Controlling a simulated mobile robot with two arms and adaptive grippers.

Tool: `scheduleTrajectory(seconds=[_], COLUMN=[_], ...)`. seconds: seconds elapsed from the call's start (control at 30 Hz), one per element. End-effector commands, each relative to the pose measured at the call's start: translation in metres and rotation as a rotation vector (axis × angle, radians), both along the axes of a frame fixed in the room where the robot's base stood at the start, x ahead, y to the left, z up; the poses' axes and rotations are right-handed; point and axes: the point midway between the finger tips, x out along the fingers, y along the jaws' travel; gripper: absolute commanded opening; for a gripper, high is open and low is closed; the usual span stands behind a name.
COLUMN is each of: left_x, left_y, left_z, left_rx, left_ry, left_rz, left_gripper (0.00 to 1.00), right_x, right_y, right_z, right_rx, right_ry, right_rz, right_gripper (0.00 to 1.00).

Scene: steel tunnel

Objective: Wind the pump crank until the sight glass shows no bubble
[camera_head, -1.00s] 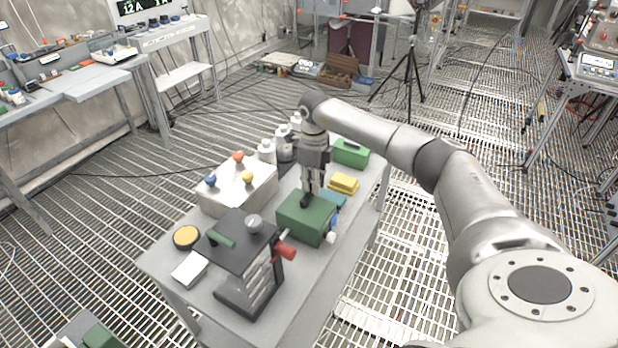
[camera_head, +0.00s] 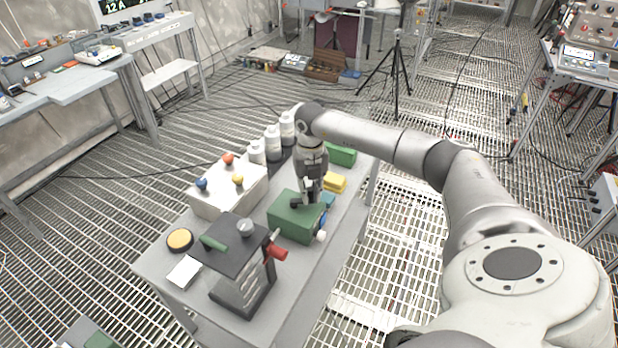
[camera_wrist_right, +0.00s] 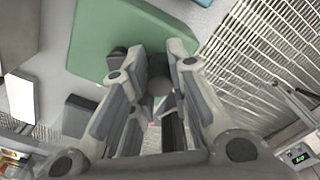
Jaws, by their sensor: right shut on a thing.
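The pump looks to be the green box (camera_head: 290,222) on the grey table in the head view. A dark crank arm (camera_head: 298,204) lies on its top. My right gripper (camera_head: 308,192) points down over the box and is shut on the crank's handle. In the right wrist view the fingers (camera_wrist_right: 158,100) close around a dark round knob (camera_wrist_right: 160,84), with the green top (camera_wrist_right: 110,35) beyond. A small white round part (camera_head: 320,237) is on the box's right side. I cannot tell whether it is the sight glass, and no bubble can be made out. My left gripper is out of view.
A black-topped unit with a red knob (camera_head: 277,252) stands in front of the pump. A white box with coloured knobs (camera_head: 228,190) is to the left. White bottles (camera_head: 272,140), a yellow block (camera_head: 335,182) and a green case (camera_head: 341,154) stand behind.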

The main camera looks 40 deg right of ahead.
Motion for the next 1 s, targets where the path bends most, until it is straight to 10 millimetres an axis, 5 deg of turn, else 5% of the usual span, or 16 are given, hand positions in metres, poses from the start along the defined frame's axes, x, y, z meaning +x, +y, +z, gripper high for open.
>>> scheduleTrajectory(seconds=[0.5,1.0], left_x=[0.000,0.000], left_y=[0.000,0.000], left_z=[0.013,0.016], left_rx=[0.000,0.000], left_ry=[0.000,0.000], left_rz=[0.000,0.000], left_gripper=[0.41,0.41], right_x=[-0.012,-0.014], right_y=[0.014,0.019], right_z=[0.001,0.000], right_rx=[-0.001,0.001], right_ry=[0.001,0.000], right_rz=[-0.412,-0.541], right_gripper=[0.00,0.00])
